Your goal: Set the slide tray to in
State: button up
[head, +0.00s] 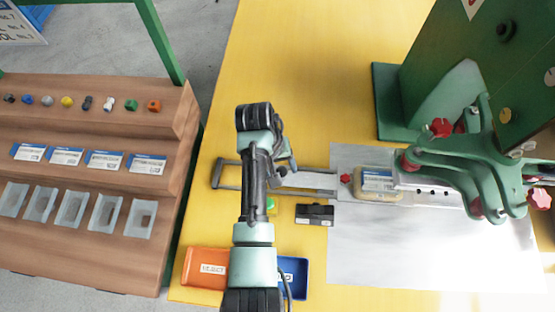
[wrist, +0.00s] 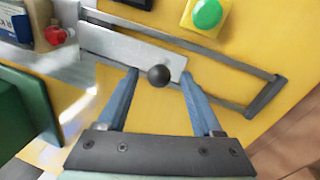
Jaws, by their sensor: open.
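The slide tray is a flat grey-white plate (wrist: 115,45) with a round black knob (wrist: 158,75) at its end, lying between grey rails (wrist: 265,95) in the wrist view. In the head view the plate (head: 312,181) shows to the right of my arm, and the rails (head: 222,162) reach out leftward from the machine's metal base plate. My gripper (wrist: 160,76) is open, with its two blue fingers on either side of the knob. I cannot tell whether either finger touches it. In the head view my gripper (head: 284,166) is over the rails, and the knob is hard to make out.
A green button (wrist: 208,13) on a yellow box sits beside the rails. A labelled beige block (head: 378,194) and a green press with clamp arms (head: 450,160) stand to the right. A black box (head: 315,214), orange bin (head: 204,268) and blue bin (head: 295,275) are near the front.

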notch_tip(320, 180, up, 13)
jog(key=a+p, duration=0.1)
jog(key=a, duration=0.1)
jog(key=shift+s+a+f, duration=0.2)
jog(key=shift+d, duration=0.1)
